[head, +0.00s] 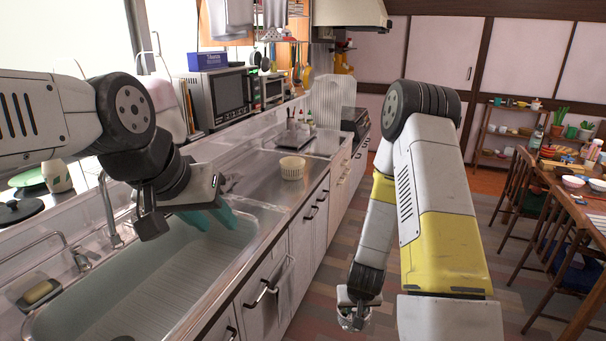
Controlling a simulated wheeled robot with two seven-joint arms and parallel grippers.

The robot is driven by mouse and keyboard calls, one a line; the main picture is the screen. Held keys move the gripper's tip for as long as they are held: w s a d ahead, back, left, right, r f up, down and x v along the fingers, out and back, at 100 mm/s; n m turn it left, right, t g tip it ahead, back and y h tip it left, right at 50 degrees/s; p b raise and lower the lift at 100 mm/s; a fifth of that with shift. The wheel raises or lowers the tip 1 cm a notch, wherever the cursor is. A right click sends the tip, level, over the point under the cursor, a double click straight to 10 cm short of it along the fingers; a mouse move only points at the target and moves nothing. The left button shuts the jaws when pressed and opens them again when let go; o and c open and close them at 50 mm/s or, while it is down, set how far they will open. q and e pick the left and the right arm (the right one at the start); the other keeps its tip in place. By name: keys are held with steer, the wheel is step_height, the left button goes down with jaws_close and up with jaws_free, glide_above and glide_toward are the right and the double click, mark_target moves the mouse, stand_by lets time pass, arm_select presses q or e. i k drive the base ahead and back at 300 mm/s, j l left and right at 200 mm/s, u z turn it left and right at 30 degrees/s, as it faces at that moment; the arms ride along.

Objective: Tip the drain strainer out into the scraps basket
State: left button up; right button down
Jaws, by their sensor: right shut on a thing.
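My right gripper (359,297) hangs low over the floor, out in front of the cabinets, and is shut on a small metallic cup, which looks like the drain strainer (353,321). The strainer's contents cannot be made out. A small cream ribbed basket (292,170), which looks like the scraps basket, stands upright on the steel counter beyond the sink, well apart from the strainer. My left gripper (183,213) is over the far part of the sink. Its fingers look spread, with nothing seen held between them.
The sink (110,290) has a tap (108,210) along its wall side. Teal items, perhaps gloves (222,213), lie near its far end, partly behind my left gripper. A towel (265,305) hangs on the cabinet front. Chairs and a laid table stand at right.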

mark_target(292, 168)
steer(key=i+l, duration=0.2)
steer(key=l, duration=0.15)
steer(key=i+l, duration=0.2)
steer(key=l, duration=0.15)
steer(key=i+l, duration=0.2)
steer(key=l, duration=0.15)
steer(key=i+l+u, duration=0.1)
steer(key=i+l, duration=0.35)
steer(key=l, duration=0.3)
steer(key=i+l, duration=0.2)
steer(key=l, duration=0.15)
steer(key=i+l, duration=0.15)
steer(key=l, duration=0.2)
steer(key=i+l, duration=0.2)
steer(key=l, duration=0.2)
steer(key=i+l+u, duration=0.1)
steer(key=u, duration=1.2)
